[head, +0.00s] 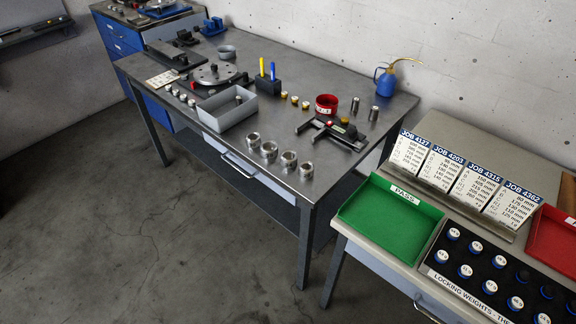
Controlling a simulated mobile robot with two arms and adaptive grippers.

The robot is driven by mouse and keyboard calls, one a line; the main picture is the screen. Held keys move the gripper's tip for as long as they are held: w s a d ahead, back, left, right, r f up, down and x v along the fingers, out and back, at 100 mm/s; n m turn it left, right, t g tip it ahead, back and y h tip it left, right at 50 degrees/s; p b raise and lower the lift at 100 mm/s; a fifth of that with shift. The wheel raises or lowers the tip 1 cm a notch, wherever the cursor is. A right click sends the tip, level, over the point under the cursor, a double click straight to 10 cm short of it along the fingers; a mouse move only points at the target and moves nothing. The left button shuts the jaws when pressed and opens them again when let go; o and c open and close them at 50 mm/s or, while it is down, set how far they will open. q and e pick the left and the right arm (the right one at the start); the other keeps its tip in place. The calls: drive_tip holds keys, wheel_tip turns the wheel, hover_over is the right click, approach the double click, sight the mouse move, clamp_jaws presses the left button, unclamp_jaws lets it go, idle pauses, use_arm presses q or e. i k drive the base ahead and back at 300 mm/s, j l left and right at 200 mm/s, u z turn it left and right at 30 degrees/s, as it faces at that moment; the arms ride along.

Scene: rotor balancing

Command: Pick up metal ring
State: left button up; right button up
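Several short silvery metal rings or collars stand in a slanting row near the front edge of the steel table (310,77): one at the left end (253,139), two in the middle (269,151) (288,160), and one at the right end (306,171). A wider grey ring (227,52) lies near the back of the table. I cannot tell which of these is the metal ring of the task. Neither of my grippers is in view.
A grey open bin (226,112), a round plate fixture (215,74), a pen block (267,86), a red ring-shaped cup (327,105), a black caliper-like tool (333,131) and a blue oil can (386,80) stand on the table. A green PASS tray (390,215) is at right.

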sight(306, 168)
drive_tip(key=j+z, duration=0.1)
drive_tip(key=z, duration=0.35)
drive_tip(key=k+j+z, duration=0.1)
drive_tip(key=z, duration=0.35)
drive_tip(key=j+z, duration=0.1)
drive_tip(key=z, duration=0.35)
drive_tip(key=k+z, duration=0.1)
drive_tip(key=z, duration=0.4)
drive_tip(key=k+j, duration=0.15)
drive_tip(key=k+z, duration=0.05)
drive_tip(key=k, duration=0.05)
